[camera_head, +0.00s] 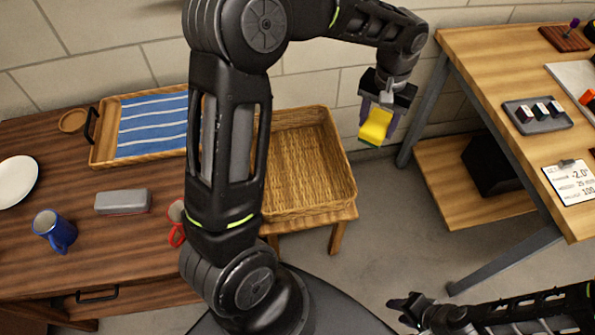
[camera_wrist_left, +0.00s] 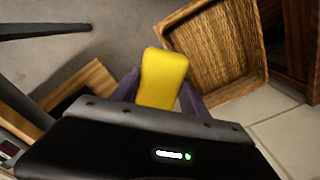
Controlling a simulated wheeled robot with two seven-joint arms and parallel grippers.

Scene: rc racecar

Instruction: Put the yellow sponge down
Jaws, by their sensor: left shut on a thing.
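The yellow sponge (camera_head: 376,126) with a green underside is held in my left gripper (camera_head: 378,112), in the air to the right of the wicker basket. The left gripper's purple fingers are shut on it. In the left wrist view the sponge (camera_wrist_left: 163,78) sits between the fingers, with the basket (camera_wrist_left: 215,50) beyond it at the upper right. My right gripper (camera_head: 405,308) is low in the head view, apart from everything; its fingertips are dark and small, so I cannot tell its opening.
The wicker basket (camera_head: 338,170) looks empty and stands on a small wooden stand. A brown table (camera_head: 90,190) at left holds a tray with a striped cloth (camera_head: 150,122), a blue mug (camera_head: 55,230), a red mug (camera_head: 176,225) and a grey case (camera_head: 122,201). A workbench (camera_head: 490,70) stands right.

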